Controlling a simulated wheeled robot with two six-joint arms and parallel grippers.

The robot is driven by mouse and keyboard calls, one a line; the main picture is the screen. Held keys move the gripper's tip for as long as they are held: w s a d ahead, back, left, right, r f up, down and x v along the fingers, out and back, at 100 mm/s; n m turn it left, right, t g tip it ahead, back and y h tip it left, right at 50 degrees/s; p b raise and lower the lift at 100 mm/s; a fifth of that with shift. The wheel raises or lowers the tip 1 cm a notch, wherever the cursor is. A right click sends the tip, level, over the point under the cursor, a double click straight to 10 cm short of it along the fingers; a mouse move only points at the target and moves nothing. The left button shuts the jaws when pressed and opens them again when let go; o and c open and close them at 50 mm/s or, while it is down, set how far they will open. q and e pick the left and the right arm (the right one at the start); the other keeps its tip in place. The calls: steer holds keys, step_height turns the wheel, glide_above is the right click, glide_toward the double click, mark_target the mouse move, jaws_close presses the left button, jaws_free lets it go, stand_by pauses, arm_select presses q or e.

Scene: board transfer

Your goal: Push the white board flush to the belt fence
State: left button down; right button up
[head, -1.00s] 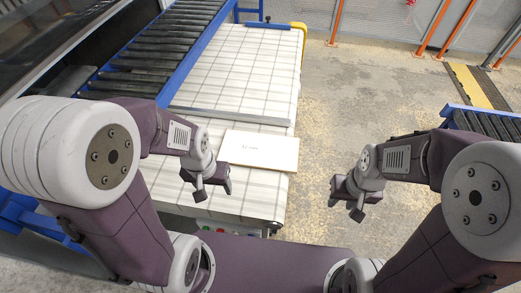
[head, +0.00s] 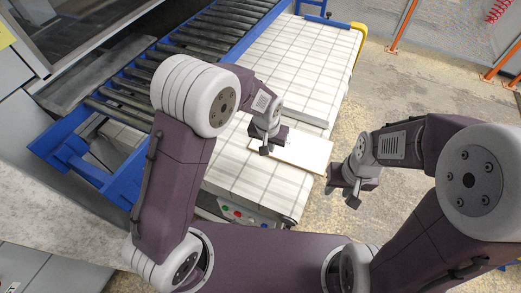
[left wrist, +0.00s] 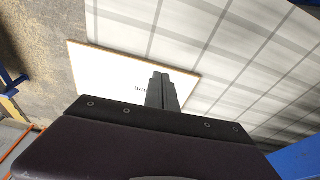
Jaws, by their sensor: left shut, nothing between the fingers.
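The white board (head: 305,151) lies flat on the light checked belt (head: 245,182), its right end reaching slightly past the belt's edge. The fence (head: 305,118) looks like a pale straight rail across the belt beyond the board, with a strip of belt between them. My left gripper (head: 265,150) is shut and empty, at the board's left end. In the left wrist view, its closed fingers (left wrist: 161,92) overlap the board (left wrist: 105,75); whether they touch it I cannot tell. My right gripper (head: 353,199) appears shut and empty, off the belt's right side, above the floor.
A roller conveyor (head: 205,45) with blue rails runs along the belt's left side. A panel with coloured buttons (head: 238,213) is on the belt's near end. Bare concrete floor (head: 420,90) lies to the right, with orange posts and mesh fencing at the back.

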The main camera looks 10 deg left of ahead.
mark_target(283, 149)
arm_select(q)
steer(key=shift+s+d+f+m+b, duration=0.3)
steer(key=shift+s+d+f+b, duration=0.05)
steer(key=shift+s+d+f, duration=0.65)
steer(key=shift+w+b+x, duration=0.15)
steer(key=shift+b+x, duration=1.15)
steer(key=shift+x, duration=0.35)
steer(key=shift+w+b+x, duration=0.15)
steer(key=shift+b+x, duration=1.15)
steer(key=shift+x, duration=0.4)
steer(key=shift+w+d+r, duration=0.1)
steer(key=shift+w+r, duration=0.1)
steer(key=shift+r, duration=0.05)
steer(key=shift+w+d+p, duration=0.1)
steer(key=shift+w+p, duration=0.3)
steer(key=shift+w+d+p, duration=0.2)
steer(key=shift+w+d, duration=0.05)
steer(key=shift+w, duration=0.4)
steer(key=shift+w+d+p, duration=0.15)
steer(key=shift+w+d, duration=0.1)
steer(key=shift+w, duration=0.45)
steer(key=shift+w+d+p, duration=0.2)
steer(key=shift+w, duration=0.45)
steer(key=shift+w+d+r, duration=0.1)
steer(key=shift+w+d, duration=0.05)
steer(key=shift+w, duration=0.3)
